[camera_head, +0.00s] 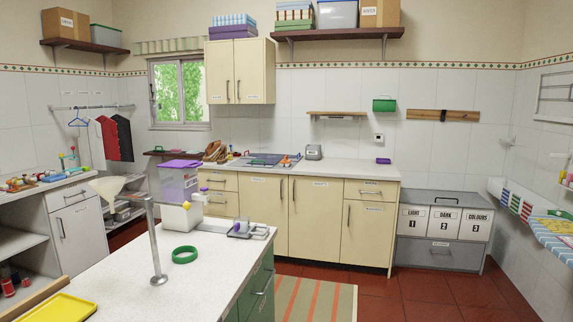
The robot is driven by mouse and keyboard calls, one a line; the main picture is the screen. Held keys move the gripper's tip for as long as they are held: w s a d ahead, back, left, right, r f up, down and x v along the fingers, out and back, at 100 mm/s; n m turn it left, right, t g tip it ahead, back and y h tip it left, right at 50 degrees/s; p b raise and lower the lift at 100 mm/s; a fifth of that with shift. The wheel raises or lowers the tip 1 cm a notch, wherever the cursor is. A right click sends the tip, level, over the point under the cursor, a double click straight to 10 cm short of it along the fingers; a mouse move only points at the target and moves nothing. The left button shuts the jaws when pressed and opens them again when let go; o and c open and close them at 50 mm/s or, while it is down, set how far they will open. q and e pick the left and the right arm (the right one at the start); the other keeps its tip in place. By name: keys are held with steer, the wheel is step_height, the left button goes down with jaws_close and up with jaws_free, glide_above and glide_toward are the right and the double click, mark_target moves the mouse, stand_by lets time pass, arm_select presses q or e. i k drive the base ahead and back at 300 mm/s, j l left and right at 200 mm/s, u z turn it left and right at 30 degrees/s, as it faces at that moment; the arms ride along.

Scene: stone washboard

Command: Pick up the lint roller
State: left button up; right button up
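I cannot make out a lint roller for certain in the head view; several items are too small to identify. A small purple item (383,161) lies near the right end of the back counter. Neither of my grippers is in view, and nothing shows either hand near any object.
Labelled bins (443,223) stand at the right. Red floor is open at lower right.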

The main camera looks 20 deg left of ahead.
mark_target(288, 163)
steer(key=i+l, duration=0.2)
steer(key=i, duration=0.3)
steer(key=i+l+z, duration=0.1)
steer(key=i, duration=0.4)
steer(key=i+u, duration=0.15)
steer(key=i, duration=1)
steer(key=i+u, duration=0.1)
steer(key=i, duration=1.05)
steer(key=i+u, duration=0.25)
steer(key=i, duration=0.35)
steer(key=i+u, duration=0.3)
steer(key=i, duration=0.3)
steer(key=i+l+u, duration=0.25)
steer(key=i, duration=0.35)
